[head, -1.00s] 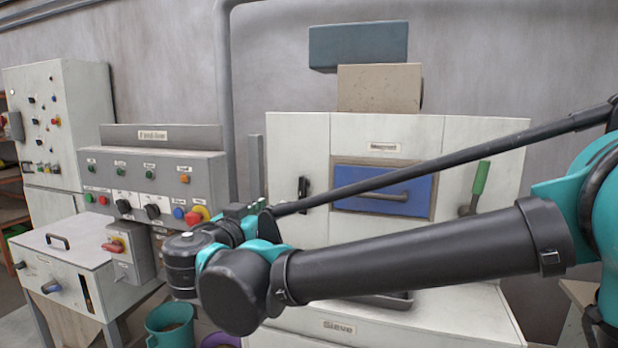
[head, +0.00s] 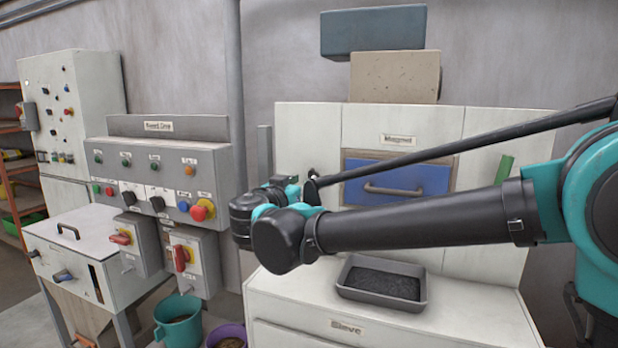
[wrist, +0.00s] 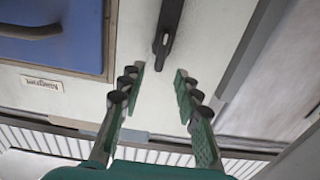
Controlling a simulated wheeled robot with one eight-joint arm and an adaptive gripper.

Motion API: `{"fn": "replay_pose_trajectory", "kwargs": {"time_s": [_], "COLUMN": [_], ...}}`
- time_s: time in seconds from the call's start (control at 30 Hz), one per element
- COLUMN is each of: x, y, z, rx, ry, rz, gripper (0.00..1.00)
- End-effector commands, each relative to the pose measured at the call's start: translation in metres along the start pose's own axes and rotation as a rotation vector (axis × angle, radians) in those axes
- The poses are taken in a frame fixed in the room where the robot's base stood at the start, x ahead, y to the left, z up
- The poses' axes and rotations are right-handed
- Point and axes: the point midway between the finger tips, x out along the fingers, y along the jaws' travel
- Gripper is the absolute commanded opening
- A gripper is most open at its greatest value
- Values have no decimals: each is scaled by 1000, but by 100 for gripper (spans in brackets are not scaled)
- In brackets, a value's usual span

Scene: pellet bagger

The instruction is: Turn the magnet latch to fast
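The magnet latch is a dark, narrow handle (wrist: 167,32) on the white cabinet face, at the top centre of the wrist view. It is beside the blue magnet drawer (wrist: 50,35) and lies roughly along the picture's vertical. In the head view the drawer (head: 397,178) shows clearly, but the latch is largely hidden behind my wrist. My gripper (wrist: 159,73) is open and empty. No contact is visible.
A black tray of dark pellets (head: 382,283) stands on the sieve cabinet (head: 346,328) below my arm. The control panel (head: 165,168) with knobs and a red button is at left. A green handle (head: 504,170) is at right. A teal bucket (head: 178,320) stands on the floor.

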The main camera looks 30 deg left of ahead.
Motion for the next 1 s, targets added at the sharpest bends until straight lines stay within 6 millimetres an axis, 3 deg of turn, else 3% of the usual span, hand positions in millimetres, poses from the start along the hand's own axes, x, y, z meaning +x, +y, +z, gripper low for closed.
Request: {"fn": "replay_pose_trajectory", "kwargs": {"time_s": [0.1, 0.3, 0.73, 1.0], "x": [23, 47, 55, 55], "y": [1, 0, 0, 0], "z": [0, 0, 0, 0], "rx": [0, 0, 0, 0], "ry": [0, 0, 0, 0], "rz": [4, 2, 0, 0], "gripper": [33, 33, 33, 0]}}
